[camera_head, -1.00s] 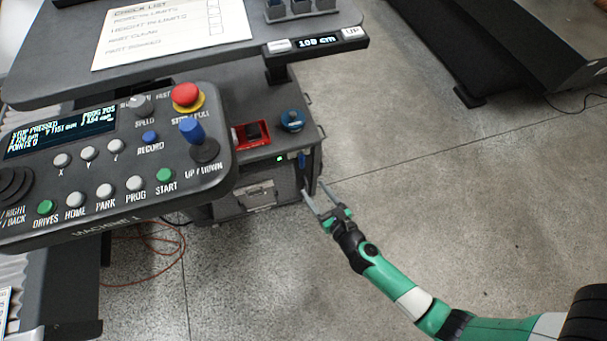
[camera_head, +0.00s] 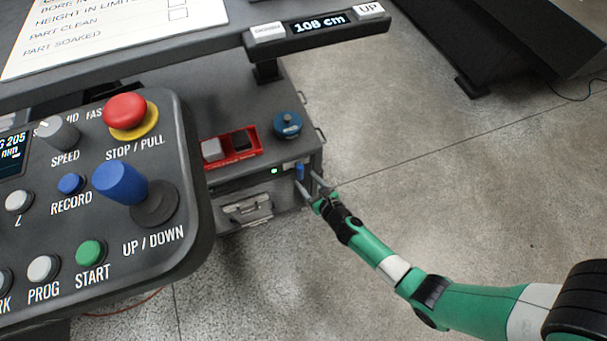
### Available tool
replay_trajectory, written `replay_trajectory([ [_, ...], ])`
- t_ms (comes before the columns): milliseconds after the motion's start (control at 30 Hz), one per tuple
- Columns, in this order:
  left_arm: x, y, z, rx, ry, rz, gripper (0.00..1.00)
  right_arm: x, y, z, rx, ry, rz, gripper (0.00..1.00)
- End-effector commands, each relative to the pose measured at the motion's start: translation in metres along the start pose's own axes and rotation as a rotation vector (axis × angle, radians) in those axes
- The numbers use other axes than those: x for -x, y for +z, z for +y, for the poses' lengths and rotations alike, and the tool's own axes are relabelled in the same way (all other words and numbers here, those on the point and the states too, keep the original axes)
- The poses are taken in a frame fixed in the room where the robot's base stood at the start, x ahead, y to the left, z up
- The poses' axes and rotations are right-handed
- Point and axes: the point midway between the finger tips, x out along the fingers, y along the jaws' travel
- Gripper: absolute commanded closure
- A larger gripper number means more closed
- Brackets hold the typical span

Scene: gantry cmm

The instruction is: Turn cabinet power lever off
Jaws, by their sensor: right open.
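The cabinet (camera_head: 284,205) is a dark grey box standing below the desk. A small blue lever (camera_head: 300,171) shows at the right end of its front face, by a pale plate. It looks roughly upright. A green light (camera_head: 274,171) glows to its left. My right gripper (camera_head: 306,182) is open at the cabinet's right front corner, with its two grey fingers pointing toward the lever. One finger is just below the lever and the other to its right. I cannot tell whether either touches it. My left gripper is out of view.
A control panel (camera_head: 193,247) with a red stop button (camera_head: 126,111) fills the left foreground. A desk edge with a height display (camera_head: 319,23) is above. A red tray (camera_head: 233,158) and a blue round object (camera_head: 287,125) sit on the cabinet.

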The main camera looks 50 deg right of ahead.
Motion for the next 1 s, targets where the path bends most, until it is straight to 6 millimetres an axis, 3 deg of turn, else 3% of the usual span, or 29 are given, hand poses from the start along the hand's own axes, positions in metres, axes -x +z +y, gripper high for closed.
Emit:
replay_trajectory([
  [167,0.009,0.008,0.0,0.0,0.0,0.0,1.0,-0.023,-0.001,0.0,0.0,0.0,-0.001,0.39],
  [467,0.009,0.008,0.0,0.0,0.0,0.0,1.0,-0.025,0.0,0.0,0.001,0.0,0.0,0.39],
  [800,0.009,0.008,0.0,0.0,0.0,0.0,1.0,-0.025,0.0,0.0,0.001,0.0,-0.001,1.0],
  [1000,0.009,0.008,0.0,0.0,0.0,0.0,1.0,-0.025,0.0,0.0,0.001,0.0,-0.001,1.0],
])
